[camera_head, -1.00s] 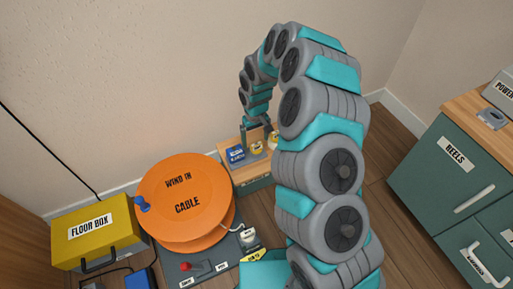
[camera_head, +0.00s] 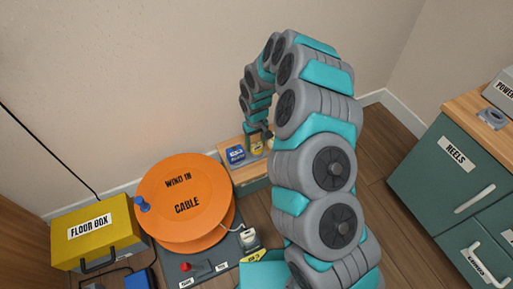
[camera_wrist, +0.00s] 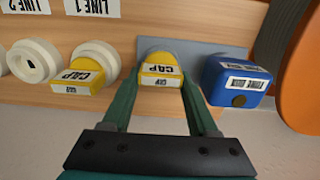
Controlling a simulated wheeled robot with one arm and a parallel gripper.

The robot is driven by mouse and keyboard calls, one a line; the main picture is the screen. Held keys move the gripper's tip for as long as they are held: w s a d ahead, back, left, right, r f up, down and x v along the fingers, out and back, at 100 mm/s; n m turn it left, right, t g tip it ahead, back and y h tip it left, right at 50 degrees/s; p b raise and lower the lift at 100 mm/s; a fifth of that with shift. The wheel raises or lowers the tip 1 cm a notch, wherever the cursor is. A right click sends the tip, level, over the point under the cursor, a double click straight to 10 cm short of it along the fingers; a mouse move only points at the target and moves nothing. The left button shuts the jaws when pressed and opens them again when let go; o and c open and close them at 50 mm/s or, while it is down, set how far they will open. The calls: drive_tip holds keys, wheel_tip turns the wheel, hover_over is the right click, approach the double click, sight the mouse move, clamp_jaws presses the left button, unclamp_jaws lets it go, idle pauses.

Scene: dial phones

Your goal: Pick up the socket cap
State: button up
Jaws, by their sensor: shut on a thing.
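A yellow cap (camera_wrist: 160,70) with a white CAP label is between the two fingertips of my gripper (camera_wrist: 161,82) in the wrist view. My gripper is shut on it. The cap is against a grey-blue plate (camera_wrist: 205,50). A second yellow cap (camera_wrist: 83,77), also labelled CAP, sits at a white round socket (camera_wrist: 97,57) left of my gripper. In the head view my gripper (camera_head: 264,143) is low at the small wooden-topped unit, partly hidden by distance and my arm; a yellow cap (camera_head: 257,148) shows beside it.
A blue labelled box (camera_wrist: 238,80) stands close right of the held cap in the wrist view. Another white socket (camera_wrist: 32,62) is at the left. In the head view an orange cable reel (camera_head: 186,200) and yellow floor box (camera_head: 95,232) stand left; a green cabinet (camera_head: 450,175) stands right.

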clamp_jaws()
drive_tip(key=shift+r, duration=0.15)
